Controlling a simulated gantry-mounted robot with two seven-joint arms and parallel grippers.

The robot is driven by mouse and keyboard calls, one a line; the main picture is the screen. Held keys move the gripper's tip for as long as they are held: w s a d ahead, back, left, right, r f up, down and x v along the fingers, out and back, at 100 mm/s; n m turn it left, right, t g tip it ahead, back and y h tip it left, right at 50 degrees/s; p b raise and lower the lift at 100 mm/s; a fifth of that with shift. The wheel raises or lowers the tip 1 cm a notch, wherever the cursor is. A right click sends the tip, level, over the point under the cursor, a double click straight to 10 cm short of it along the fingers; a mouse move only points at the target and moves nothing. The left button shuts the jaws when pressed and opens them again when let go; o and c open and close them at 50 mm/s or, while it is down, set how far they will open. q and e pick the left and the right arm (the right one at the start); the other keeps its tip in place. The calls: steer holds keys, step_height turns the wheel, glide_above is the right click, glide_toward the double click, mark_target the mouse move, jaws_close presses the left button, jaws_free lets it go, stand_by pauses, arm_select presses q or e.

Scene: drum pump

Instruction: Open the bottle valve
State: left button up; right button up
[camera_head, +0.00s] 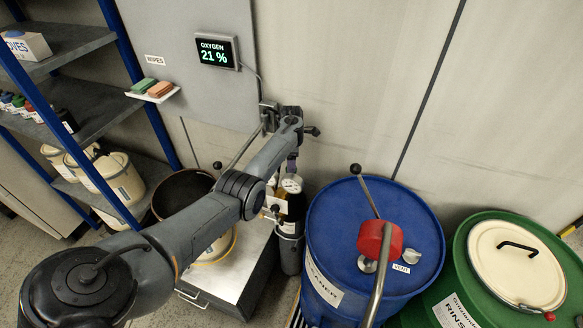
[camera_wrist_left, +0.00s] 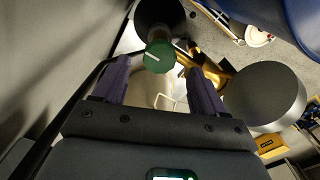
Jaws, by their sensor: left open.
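The bottle (camera_head: 291,245) is a dark upright cylinder against the wall, left of the blue drum. A round white-faced gauge (camera_head: 291,183) and brass fittings sit at its top. My left gripper (camera_head: 292,168) points down over the bottle's top, and its fingers and arm partly hide the fittings. In the left wrist view the valve is a green round knob (camera_wrist_left: 159,57) with a white line on it. It lies between and just beyond the tips of the two purple fingers (camera_wrist_left: 158,72), which are apart, with a gap visible on both sides. My right gripper is not seen.
The wall display (camera_head: 217,51) reads oxygen 21 %. Shelves (camera_head: 85,110) fill the left.

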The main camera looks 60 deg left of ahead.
arm_select(q)
steer(key=shift+f+b, duration=0.45)
steer(key=shift+f, duration=1.3)
steer(key=c, duration=1.1)
steer(key=shift+o, duration=0.2)
